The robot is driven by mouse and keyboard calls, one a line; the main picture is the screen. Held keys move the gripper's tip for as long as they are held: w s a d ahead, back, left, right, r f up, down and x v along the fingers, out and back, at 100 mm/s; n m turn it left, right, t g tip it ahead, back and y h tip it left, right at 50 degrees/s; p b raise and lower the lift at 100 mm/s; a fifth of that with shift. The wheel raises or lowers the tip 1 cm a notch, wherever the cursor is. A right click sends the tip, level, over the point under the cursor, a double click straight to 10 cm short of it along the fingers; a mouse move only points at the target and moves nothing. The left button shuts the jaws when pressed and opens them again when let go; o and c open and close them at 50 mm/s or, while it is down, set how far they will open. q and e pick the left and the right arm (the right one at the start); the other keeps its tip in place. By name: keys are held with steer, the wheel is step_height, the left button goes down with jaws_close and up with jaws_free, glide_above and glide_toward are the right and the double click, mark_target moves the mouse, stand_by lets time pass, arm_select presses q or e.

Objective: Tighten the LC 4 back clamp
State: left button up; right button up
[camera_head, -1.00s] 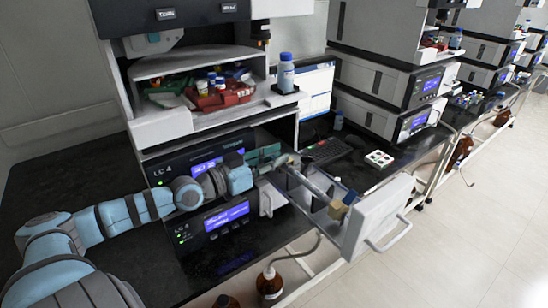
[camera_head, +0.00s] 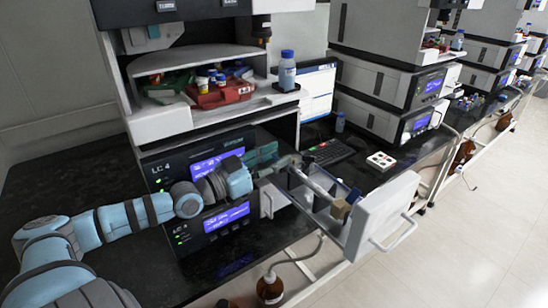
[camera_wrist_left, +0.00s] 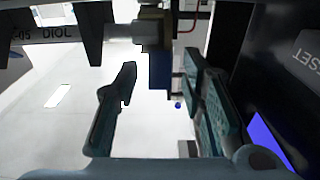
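The LC 4 drawer is pulled out; its white front (camera_head: 385,215) and handle face right. A pale column (camera_head: 318,185) lies along it, with a gold block (camera_head: 340,209) near the front end. My left gripper (camera_head: 280,162) is at the column's back end, beside the LC 4 unit (camera_head: 165,180). In the left wrist view its fingers (camera_wrist_left: 160,72) are apart with nothing clearly held. There, a labelled column (camera_wrist_left: 75,32), a brass-coloured fitting (camera_wrist_left: 153,33) and a blue block (camera_wrist_left: 159,70) show beyond the fingers. I cannot clearly make out the back clamp. My right gripper is not in view.
A shelf above LC 4 holds a red tray (camera_head: 228,95) with vials and a blue-capped bottle (camera_head: 287,72). A monitor (camera_head: 317,90), keyboard (camera_head: 330,151) and white vial rack (camera_head: 380,161) stand to the right. A brown bottle (camera_head: 270,289) is below the drawer.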

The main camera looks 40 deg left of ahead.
arm_select(q)
steer(key=shift+r, duration=0.1)
steer(key=r+g+p, duration=0.1)
steer(key=p, duration=0.2)
steer(key=shift+w, duration=0.15)
steer(key=d+p+v, duration=0.1)
steer(key=p+v, duration=1.1)
steer(key=v, duration=0.3)
steer(key=s+d+f+g+y, duration=0.1)
steer(key=s+d+f+g, duration=0.1)
steer(key=d+f, duration=0.3)
steer(key=s+d+f+g+y+b, duration=0.1)
steer(key=s+d+f+g, duration=0.2)
steer(key=d+f+g, duration=0.1)
steer(key=s+d+f+g+y, duration=0.1)
steer(key=s+d+f+g, duration=0.2)
steer(key=d+f, duration=0.3)
step_height(320, 180, down, 2)
steer(key=shift+s+d+f+y, duration=0.15)
steer(key=shift+d+f+y, duration=0.05)
steer(key=shift+f+y, duration=0.1)
